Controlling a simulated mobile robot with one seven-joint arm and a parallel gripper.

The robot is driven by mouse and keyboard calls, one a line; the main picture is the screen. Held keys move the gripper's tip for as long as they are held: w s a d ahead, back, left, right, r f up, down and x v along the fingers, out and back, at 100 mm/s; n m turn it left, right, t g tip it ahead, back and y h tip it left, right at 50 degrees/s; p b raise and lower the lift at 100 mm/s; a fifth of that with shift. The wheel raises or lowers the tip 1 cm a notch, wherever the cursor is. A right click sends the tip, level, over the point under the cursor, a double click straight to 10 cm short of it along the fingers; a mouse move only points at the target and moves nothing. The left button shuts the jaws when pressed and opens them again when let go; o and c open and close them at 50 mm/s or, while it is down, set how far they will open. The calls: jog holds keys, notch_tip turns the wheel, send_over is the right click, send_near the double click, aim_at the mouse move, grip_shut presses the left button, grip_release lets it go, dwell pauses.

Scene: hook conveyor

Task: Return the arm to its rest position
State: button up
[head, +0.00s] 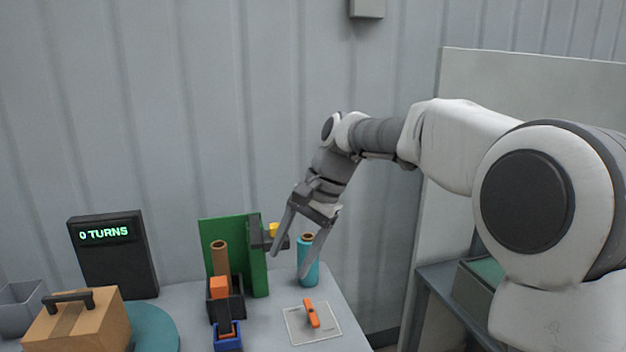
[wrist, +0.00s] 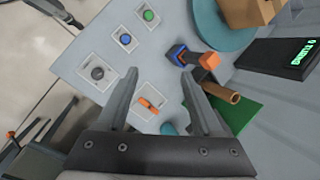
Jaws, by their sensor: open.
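My gripper (head: 289,247) is open and empty, with its fingers pointing down above the table (head: 263,324). In the head view it hangs in front of the teal cylinder (head: 308,270) and over the back of a white plate (head: 297,333) with an orange handle (head: 311,313) on it. In the wrist view the fingers (wrist: 165,88) are spread apart, and the orange handle (wrist: 149,105) shows on the table between them. My arm reaches in from the right of the head view.
A green panel (head: 208,228), a brown tube (head: 220,258) and a blue holder (head: 228,338) stand to the left. A cardboard box (head: 85,325) sits on a teal disc (head: 153,328). A black display (head: 110,260) reads "0 TURNS". A whitish board (head: 530,85) stands at right.

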jog(key=s+d+f+n+t+h, duration=0.1)
jog(key=s+d+n+t+h, duration=0.1)
jog(key=s+d, duration=0.7)
jog(key=s+d+f+n+t+h, duration=0.1)
jog(key=s+d+n+t, duration=0.3)
jog(key=s+d, duration=0.5)
jog(key=s+h, duration=0.1)
jog(key=s, duration=0.3)
jog(key=shift+s+d+f+h, duration=0.15)
jog(key=shift+s+f+h, duration=0.15)
jog(key=shift+s+f, duration=0.1)
